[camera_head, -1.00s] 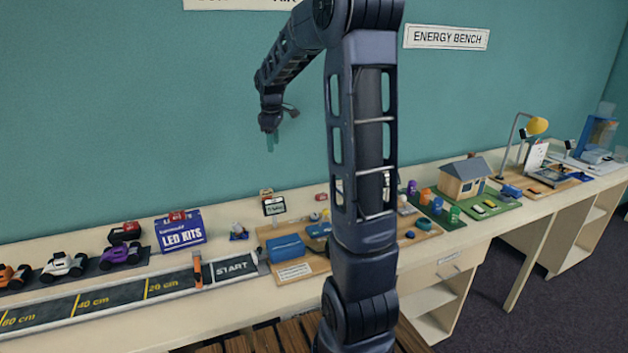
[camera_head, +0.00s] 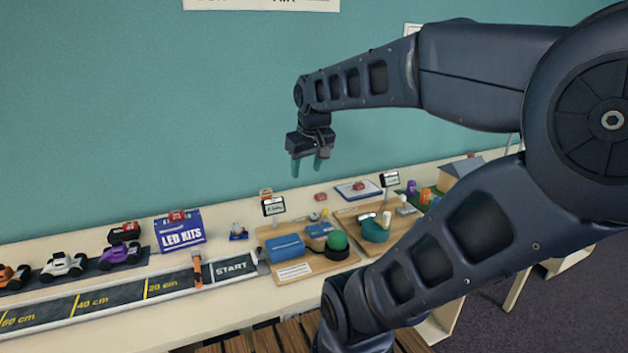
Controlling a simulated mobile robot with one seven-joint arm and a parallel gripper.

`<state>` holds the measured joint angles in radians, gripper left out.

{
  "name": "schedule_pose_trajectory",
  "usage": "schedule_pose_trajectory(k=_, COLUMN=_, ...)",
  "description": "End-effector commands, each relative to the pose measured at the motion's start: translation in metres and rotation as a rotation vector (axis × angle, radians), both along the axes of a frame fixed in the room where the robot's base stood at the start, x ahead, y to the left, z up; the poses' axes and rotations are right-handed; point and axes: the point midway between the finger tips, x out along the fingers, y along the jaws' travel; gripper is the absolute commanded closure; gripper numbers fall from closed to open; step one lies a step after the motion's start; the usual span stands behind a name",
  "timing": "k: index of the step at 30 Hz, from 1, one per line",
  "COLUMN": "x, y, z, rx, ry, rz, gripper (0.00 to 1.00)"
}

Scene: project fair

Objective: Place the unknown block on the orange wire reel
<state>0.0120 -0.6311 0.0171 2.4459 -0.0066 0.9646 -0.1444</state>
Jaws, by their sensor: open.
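My gripper (camera_head: 307,165) is open and empty, fingers pointing down, high in front of the teal wall above the bench. An orange cylinder (camera_head: 425,196) that looks like the orange wire reel stands on the bench at right, beside a purple one (camera_head: 411,187). My gripper is well to its left and above it. My arm hides the bench just right of the orange cylinder. I cannot tell which thing is the unknown block. Small red blocks show at the back: one (camera_head: 320,197) on the bench, and one (camera_head: 358,186) on a blue-edged white card.
A wooden board (camera_head: 291,274) holds a blue box (camera_head: 285,247) and a green dome (camera_head: 337,241). A second board (camera_head: 347,217) carries a teal round part (camera_head: 376,231). Small signs (camera_head: 273,206) stand behind. A track (camera_head: 118,296) and toy cars (camera_head: 64,265) lie left.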

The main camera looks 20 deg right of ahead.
Motion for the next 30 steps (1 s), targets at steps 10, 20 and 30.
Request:
schedule_pose_trajectory(k=10, x=-0.045, y=-0.001, z=-0.019, rx=0.068, ry=-0.038, rz=-0.134, gripper=0.52)
schedule_pose_trajectory(k=20, x=-0.046, y=-0.001, z=-0.02, rx=0.069, ry=-0.039, rz=-0.138, gripper=0.52)
schedule_pose_trajectory(k=30, x=-0.045, y=-0.001, z=-0.019, rx=0.069, ry=-0.039, rz=-0.137, gripper=0.52)
